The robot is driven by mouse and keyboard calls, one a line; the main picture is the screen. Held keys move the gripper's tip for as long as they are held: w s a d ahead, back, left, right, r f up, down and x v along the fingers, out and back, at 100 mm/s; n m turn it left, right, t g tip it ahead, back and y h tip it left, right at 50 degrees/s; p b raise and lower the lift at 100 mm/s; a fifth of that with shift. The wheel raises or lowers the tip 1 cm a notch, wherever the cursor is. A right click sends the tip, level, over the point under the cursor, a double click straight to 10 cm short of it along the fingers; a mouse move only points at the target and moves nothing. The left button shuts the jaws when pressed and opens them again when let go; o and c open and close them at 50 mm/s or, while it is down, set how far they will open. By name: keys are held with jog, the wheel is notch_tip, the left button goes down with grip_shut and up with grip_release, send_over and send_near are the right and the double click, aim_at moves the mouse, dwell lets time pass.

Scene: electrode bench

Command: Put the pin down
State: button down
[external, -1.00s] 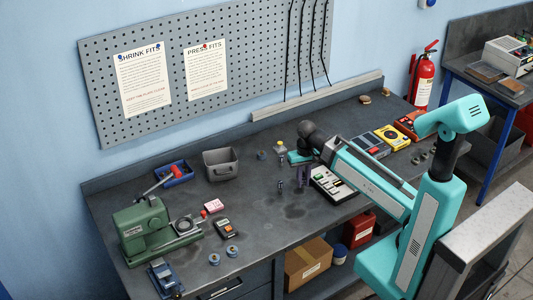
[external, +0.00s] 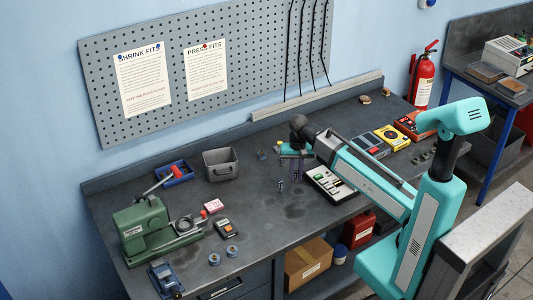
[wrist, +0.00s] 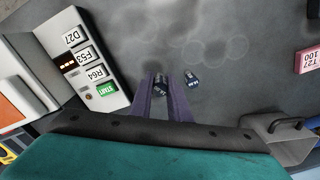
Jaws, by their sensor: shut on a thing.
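A small dark pin with a pale label (wrist: 160,85) is between the fingertips of my gripper (wrist: 165,95) in the wrist view, and the gripper is shut on it. In the external view my gripper (external: 297,174) points down over the bench, left of the white control box. I cannot tell whether the held pin touches the bench top. A second dark pin (wrist: 192,79) stands just beside it, apart from the fingers; it also shows in the external view (external: 281,184). The pin labels are too small to read.
The white control box (external: 330,184) with labels and a green START button is close to my gripper. Bare bench (external: 290,212) is open in front of the pins.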

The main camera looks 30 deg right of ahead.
jog(key=w+d+r+m, duration=0.2)
jog(key=w+d, duration=0.4)
jog(key=w, duration=0.3)
jog(key=w+d+r+m, duration=0.2)
jog(key=w+d+m, duration=0.2)
jog(key=w+d, duration=0.2)
jog(key=w, duration=0.2)
jog(key=shift+w+d+r, duration=0.2)
jog(key=shift+w+d, duration=0.2)
jog(key=shift+f+p, duration=0.1)
jog(key=shift+p, duration=0.2)
jog(key=shift+f+p, duration=0.8)
jog(key=shift+f, duration=2.25)
jog(key=shift+f+p, duration=0.55)
jog(key=shift+f, duration=1.35)
jog(key=shift+f, duration=0.1)
